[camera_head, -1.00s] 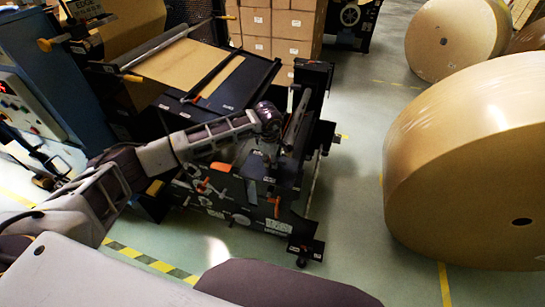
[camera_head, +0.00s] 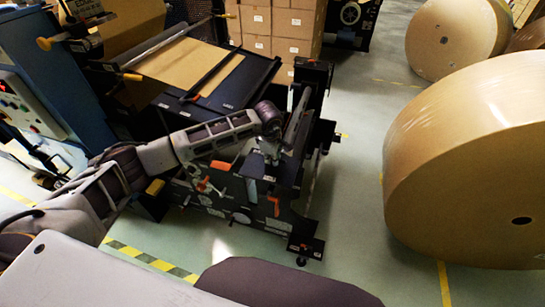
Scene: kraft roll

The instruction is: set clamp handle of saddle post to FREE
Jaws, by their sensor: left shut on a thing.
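The black machine frame (camera_head: 240,205) with the saddle post stands in the middle of the view. My left arm reaches in from the left, and its gripper (camera_head: 268,152) is at the upper part of this frame, beside the slanted grey bar (camera_head: 297,122). The gripper is shut on what seems to be the clamp handle, which is mostly hidden behind the fingers and wrist. Its FREE marking cannot be read. Orange levers show on the frame's side, one upper left (camera_head: 221,165) and one lower right (camera_head: 276,205). My right gripper is not in view.
Large kraft rolls (camera_head: 475,160) stand on the floor at the right. A blue control cabinet (camera_head: 60,50) is at the left, and stacked cartons (camera_head: 285,30) are behind. Open floor (camera_head: 350,200) lies between the frame and the nearest roll.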

